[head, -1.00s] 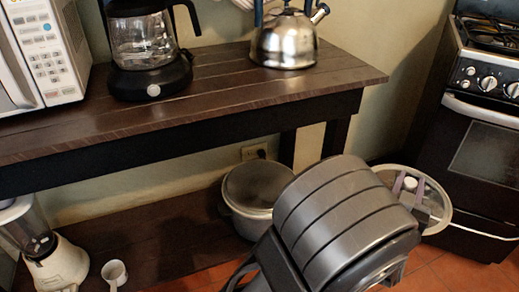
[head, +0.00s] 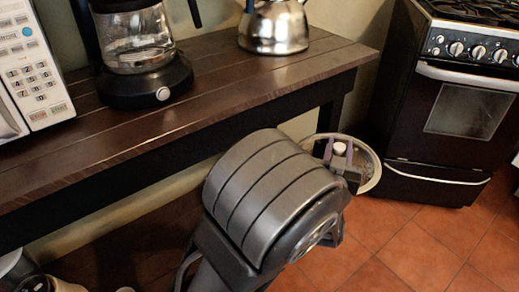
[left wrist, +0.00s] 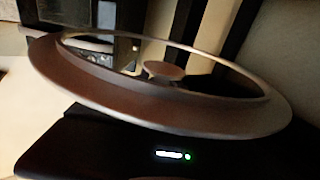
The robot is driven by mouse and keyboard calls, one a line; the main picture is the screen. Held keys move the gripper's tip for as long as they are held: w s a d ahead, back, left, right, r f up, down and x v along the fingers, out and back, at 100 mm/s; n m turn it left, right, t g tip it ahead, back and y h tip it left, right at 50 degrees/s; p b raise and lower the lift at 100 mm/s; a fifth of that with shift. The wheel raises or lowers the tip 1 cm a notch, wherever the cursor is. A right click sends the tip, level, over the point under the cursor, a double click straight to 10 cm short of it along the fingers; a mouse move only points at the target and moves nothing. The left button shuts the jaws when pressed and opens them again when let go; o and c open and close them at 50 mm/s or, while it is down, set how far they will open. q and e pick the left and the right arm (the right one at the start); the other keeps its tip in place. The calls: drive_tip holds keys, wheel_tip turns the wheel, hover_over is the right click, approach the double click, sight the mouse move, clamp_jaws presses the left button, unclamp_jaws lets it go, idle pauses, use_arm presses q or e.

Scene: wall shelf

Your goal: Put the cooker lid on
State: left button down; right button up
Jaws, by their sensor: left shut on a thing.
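The cooker lid (head: 369,168) is a round glass disc with a pale metal rim and a light knob. It is in the head view, right of my arm and in front of the stove. My left gripper (head: 340,154) has its fingers around the knob and holds the lid off the floor. In the left wrist view the lid's broad rim (left wrist: 150,112) fills the middle and looks tilted; the gripper's fingers do not show there. The cooker pot is not visible now, hidden behind my left arm or the table. My right gripper is not in view.
A dark wooden table (head: 215,85) carries a microwave (head: 35,75), a coffee maker (head: 140,60) and a metal kettle (head: 275,28). The black stove (head: 455,105) stands at the right. Red tiled floor (head: 425,250) is open at the lower right.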

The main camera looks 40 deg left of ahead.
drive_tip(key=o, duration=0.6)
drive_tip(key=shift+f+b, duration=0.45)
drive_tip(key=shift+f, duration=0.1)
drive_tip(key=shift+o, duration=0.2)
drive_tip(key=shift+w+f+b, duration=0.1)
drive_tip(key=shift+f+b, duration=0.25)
use_arm(q)
drive_tip(key=s+a+f+n+g+y, duration=0.1)
drive_tip(key=a+f, duration=0.4)
drive_tip(key=a, duration=0.6)
drive_tip(key=s+a+f+n+g+y, duration=0.1)
drive_tip(key=a+f+n+g+y, duration=0.2)
drive_tip(key=a, duration=0.8)
wheel_tip(320, 180, down, 2)
drive_tip(key=n+y, duration=0.1)
drive_tip(key=y, duration=0.2)
drive_tip(key=shift+a+f+n+g, duration=0.25)
drive_tip(key=shift+a+n+g, duration=0.05)
drive_tip(key=shift+a, duration=0.05)
